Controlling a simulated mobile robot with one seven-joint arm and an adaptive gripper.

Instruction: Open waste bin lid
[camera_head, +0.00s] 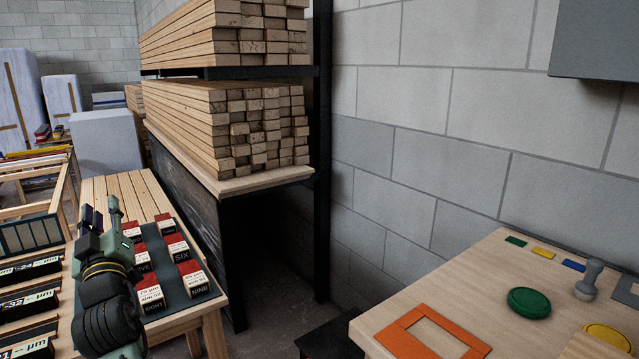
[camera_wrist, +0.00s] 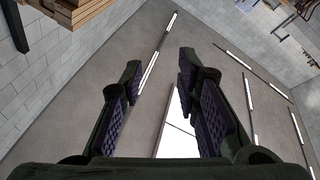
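My gripper (camera_head: 104,211) points upward at the lower left of the head view, in front of a bench with labelled blocks. In the wrist view my gripper (camera_wrist: 160,75) has its two padded fingers apart with nothing between them. No waste bin is clearly recognisable. A dark flat-topped thing (camera_head: 330,338) at the bottom middle of the head view, left of the light wooden table, may be the bin; it is mostly cut off and no lid edge can be made out. My gripper is well left of it.
A wooden table (camera_head: 470,290) at the right holds an orange frame (camera_head: 408,333), a green disc (camera_head: 529,302) and a grey knobbed tool (camera_head: 588,280). A rack of stacked battens (camera_head: 250,130) stands behind. Labelled red-and-white blocks (camera_head: 193,278) lie beside my gripper. Floor shows between bench and table.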

